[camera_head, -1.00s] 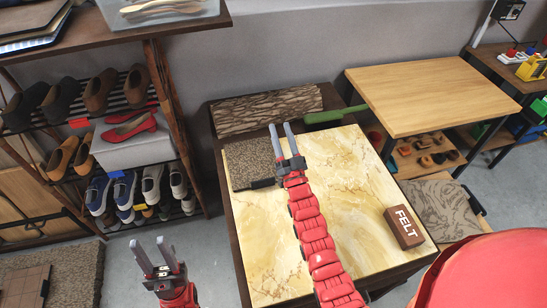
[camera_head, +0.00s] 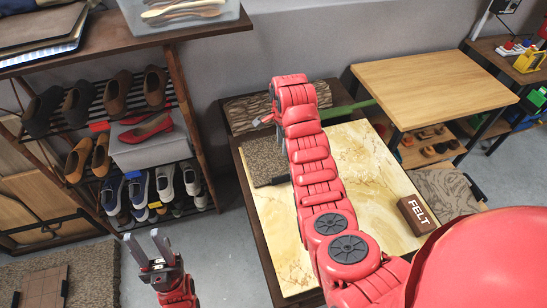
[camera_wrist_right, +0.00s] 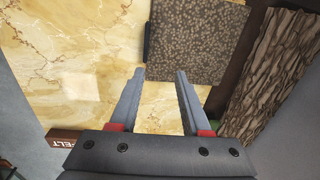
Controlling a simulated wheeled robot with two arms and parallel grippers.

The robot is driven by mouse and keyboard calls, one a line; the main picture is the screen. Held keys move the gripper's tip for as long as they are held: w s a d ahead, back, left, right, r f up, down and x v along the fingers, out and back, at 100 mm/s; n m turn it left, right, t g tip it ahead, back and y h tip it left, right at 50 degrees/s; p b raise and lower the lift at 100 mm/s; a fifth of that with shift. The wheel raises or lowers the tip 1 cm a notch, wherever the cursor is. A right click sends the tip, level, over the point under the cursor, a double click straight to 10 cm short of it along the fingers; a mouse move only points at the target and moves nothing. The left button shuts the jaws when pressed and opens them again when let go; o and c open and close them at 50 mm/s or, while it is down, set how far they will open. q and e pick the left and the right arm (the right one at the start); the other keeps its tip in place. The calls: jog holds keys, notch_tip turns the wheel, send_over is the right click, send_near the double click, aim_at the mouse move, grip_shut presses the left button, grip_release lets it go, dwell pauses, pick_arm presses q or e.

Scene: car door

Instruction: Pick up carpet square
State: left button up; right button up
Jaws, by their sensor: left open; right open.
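The carpet square (camera_head: 262,160), brown and speckled, lies flat at the far left of the marble-topped table (camera_head: 365,170). In the right wrist view the carpet square (camera_wrist_right: 198,38) is beyond the fingertips. A small dark piece (camera_wrist_right: 147,42) sits at its edge. My right gripper (camera_wrist_right: 160,74) is open and empty, its jaws across the carpet's near left corner in that view; its height above is unclear. In the head view my right arm mostly hides this gripper (camera_head: 266,121). My left gripper (camera_head: 143,240) is open and empty over the floor, left of the table.
A bark-textured panel (camera_head: 244,109) lies behind the carpet square. A brown block marked FELT (camera_head: 418,215) is on the table's right side. A shoe rack (camera_head: 120,150) stands left, a wooden table (camera_head: 432,88) right. The table's middle is partly clear, under my right arm.

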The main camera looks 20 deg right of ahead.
jog(key=s, duration=0.2)
jog(key=b, duration=0.7)
send_over(283, 176)
jog(key=shift+m+g, duration=0.3)
jog(key=shift+g, duration=0.1)
jog(key=f, duration=0.7)
jog(key=shift+w+f, duration=0.35)
jog(key=shift+a+f+p, duration=0.1)
jog(key=shift+f+p, duration=0.1)
jog(key=shift+p, duration=0.7)
notch_tip(283, 176, down, 2)
jog(key=shift+f+p, duration=0.2)
jog(key=shift+p, duration=0.1)
jog(key=shift+s+f, duration=0.1)
jog(key=shift+f, duration=0.35)
jog(key=shift+f+p, duration=0.3)
jog(key=shift+p, duration=0.1)
jog(key=f, duration=0.1)
jog(key=f+p, duration=0.1)
jog(key=f, duration=0.1)
jog(key=shift+s+d+f, duration=0.1)
jog(key=shift+s+d, duration=0.1)
jog(key=shift+w+f, duration=0.1)
jog(key=shift+f, duration=0.55)
